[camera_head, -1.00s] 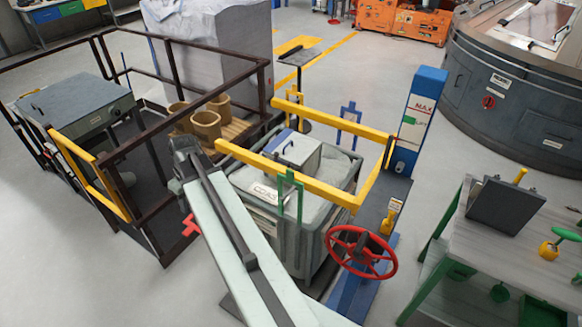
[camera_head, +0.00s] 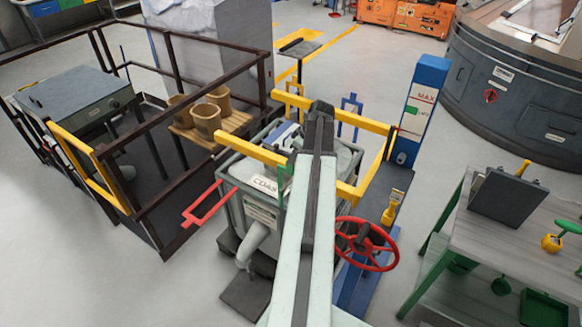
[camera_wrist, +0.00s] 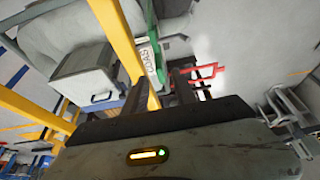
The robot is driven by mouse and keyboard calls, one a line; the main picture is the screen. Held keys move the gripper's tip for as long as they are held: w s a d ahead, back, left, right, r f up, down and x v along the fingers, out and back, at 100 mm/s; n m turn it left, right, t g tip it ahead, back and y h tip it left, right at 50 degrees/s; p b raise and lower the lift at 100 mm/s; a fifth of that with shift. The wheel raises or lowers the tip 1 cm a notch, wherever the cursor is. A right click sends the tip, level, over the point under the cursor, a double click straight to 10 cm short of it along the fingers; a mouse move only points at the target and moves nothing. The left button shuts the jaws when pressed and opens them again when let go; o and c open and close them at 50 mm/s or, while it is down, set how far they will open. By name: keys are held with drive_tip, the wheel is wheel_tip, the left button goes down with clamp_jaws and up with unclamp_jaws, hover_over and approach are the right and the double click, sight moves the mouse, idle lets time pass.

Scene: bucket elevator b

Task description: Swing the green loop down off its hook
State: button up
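The green loop (camera_head: 281,180) hangs by the front yellow bar (camera_head: 250,152) in the head view. Only a thin green part shows left of my arm; the rest is hidden, and so is its hook. My gripper (camera_wrist: 160,88) shows in the wrist view as two dark fingers set apart, open, with the yellow bar (camera_wrist: 116,38) running close by them. I see nothing held. In the head view the end of my arm is above the bar and hides the fingers. I cannot tell whether they touch the loop.
A red loop (camera_head: 204,207) sticks out left of the grey bin (camera_head: 237,212). A blue loop (camera_head: 350,108) stands behind. A red handwheel (camera_head: 367,244) and a blue post (camera_head: 420,112) are at the right. A dark railing (camera_head: 160,130) is at the left.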

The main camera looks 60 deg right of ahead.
sight(291, 172)
drive_tip(key=b+x, duration=0.4)
drive_tip(key=x, duration=0.2)
drive_tip(key=shift+r, duration=0.1)
clamp_jaws()
idle(1.1)
drive_tip(key=shift+d, duration=0.1)
